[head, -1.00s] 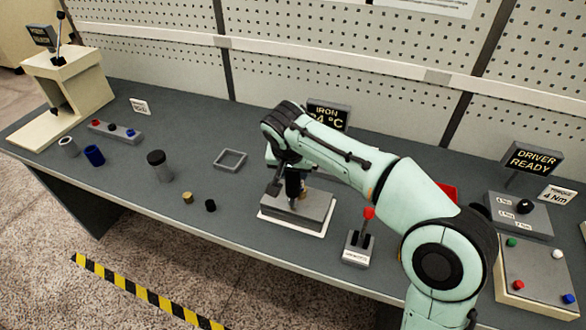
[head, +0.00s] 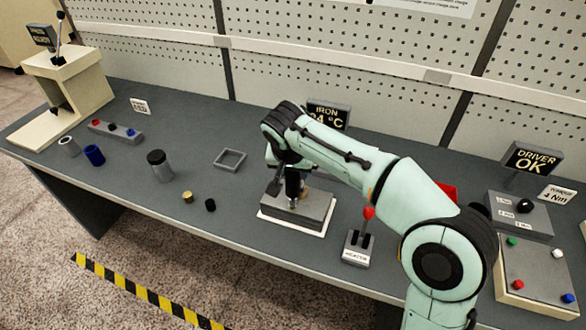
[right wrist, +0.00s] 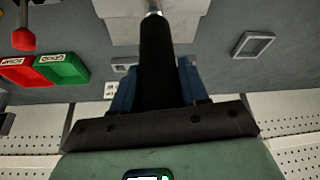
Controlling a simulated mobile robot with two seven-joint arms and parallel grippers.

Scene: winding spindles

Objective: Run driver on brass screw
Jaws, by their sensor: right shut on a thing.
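My right gripper (head: 291,172) is shut on a black driver (head: 292,184), which points down, roughly upright, over a grey block (head: 312,210) on a white base. In the right wrist view the driver's black body (right wrist: 157,60) runs between my blue fingers, and its silver tip (right wrist: 153,13) reaches the block (right wrist: 125,20). The brass screw does not show clearly; the tip and block hide where it would be. The driver display (head: 531,160) reads "DRIVER OK". My left gripper is out of view.
A red-knobbed lever (head: 368,214) stands right of the block. A torque box (head: 520,213) and button panel (head: 537,270) are farther right. A grey square frame (head: 230,160), dark-topped cylinder (head: 160,168) and small brass-coloured cylinder (head: 187,197) lie left.

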